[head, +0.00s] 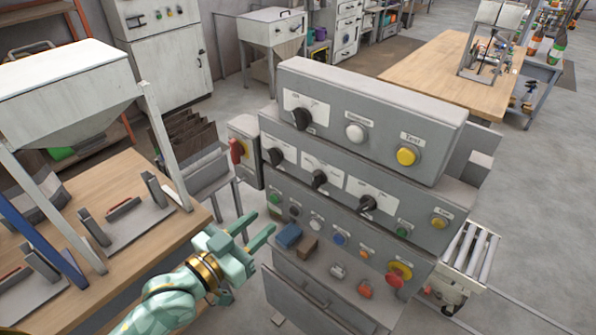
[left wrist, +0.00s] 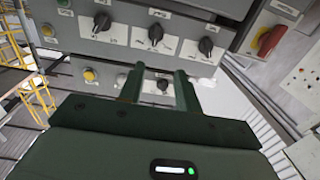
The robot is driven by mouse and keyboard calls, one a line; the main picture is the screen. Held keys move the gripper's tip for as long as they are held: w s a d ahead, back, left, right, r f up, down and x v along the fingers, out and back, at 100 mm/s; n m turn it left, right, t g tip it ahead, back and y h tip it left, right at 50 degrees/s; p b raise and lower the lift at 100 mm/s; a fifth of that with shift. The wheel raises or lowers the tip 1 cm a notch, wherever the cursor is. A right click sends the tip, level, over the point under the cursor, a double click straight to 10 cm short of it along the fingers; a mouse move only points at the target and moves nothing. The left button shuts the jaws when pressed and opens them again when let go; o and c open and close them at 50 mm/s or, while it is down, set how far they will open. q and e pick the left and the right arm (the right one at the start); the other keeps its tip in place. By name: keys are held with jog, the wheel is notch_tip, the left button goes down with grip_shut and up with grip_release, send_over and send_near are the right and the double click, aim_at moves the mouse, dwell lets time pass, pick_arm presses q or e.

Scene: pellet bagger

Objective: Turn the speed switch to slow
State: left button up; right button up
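The grey control panel (head: 375,95) carries several black rotary switches with white label plates. One switch (head: 302,118) is on the top row; three are on the middle row: left (head: 277,156), centre (head: 319,179) and right (head: 368,203). The lettering is too small to tell which is the speed switch. My left gripper (head: 262,229) is open and empty, left of the panel's lower rows and apart from the switches. In the left wrist view, turned upside down, the top-row switch (left wrist: 163,87) shows between its fingers (left wrist: 158,86), beyond them. My right gripper is out of view.
A red switch (head: 236,151) sticks out at the panel's left side. Buttons and a red mushroom button (head: 398,274) crowd the lower rows. A wooden table (head: 170,235) with metal fixtures is at left. A roller conveyor (head: 470,250) is at right.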

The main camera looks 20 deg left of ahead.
aim_at(314, 177)
pick_arm(q)
jog(key=x, duration=0.5)
jog(key=r+x, duration=0.1)
jog(key=x, duration=0.4)
jog(key=d+x, duration=0.1)
jog(key=x, duration=0.5)
jog(key=shift+s+r, duration=0.1)
jog(key=shift+r, duration=0.05)
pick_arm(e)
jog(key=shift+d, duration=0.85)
pick_arm(q)
jog(key=c, duration=0.6)
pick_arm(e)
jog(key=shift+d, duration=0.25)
